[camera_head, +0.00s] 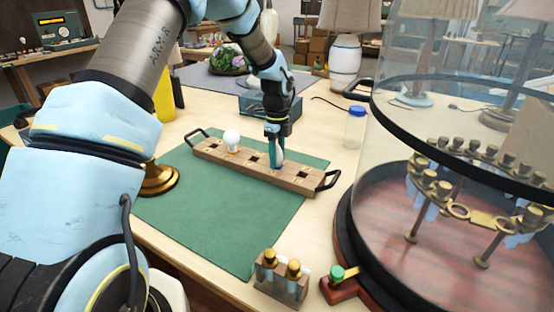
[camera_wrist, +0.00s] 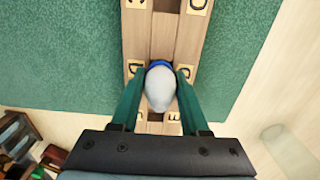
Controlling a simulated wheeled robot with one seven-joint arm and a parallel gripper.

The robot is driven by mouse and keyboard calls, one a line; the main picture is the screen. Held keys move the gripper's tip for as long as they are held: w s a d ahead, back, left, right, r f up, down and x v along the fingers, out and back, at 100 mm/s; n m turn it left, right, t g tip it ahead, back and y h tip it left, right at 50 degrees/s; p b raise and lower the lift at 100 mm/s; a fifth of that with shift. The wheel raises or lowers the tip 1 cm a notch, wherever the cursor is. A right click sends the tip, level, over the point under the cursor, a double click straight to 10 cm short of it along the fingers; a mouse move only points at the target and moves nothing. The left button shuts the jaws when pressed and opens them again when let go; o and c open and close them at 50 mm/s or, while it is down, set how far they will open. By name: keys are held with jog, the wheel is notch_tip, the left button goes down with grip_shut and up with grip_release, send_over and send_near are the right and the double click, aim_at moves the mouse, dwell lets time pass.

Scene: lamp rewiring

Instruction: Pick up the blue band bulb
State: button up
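The blue band bulb (camera_wrist: 160,88) has a pale grey-white globe and a blue band at its far end. It stands in a slot of the long wooden tray (camera_head: 211,152). In the head view only a sliver of it (camera_head: 280,158) shows beside a finger. My gripper (camera_head: 276,158) points down over the tray. In the wrist view its two green fingers (camera_wrist: 161,75) stand on either side of the bulb, very close to it. Whether they press on it cannot be told.
A white bulb (camera_head: 232,139) stands in the tray to the left. The tray has black end handles and lies on a green mat (camera_head: 205,225). A glass dome (camera_head: 450,110) stands at right, a small rack (camera_head: 281,280) in front, a blue-capped jar (camera_head: 355,127) behind, a brass base (camera_head: 158,180) at left.

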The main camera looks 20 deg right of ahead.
grip_shut()
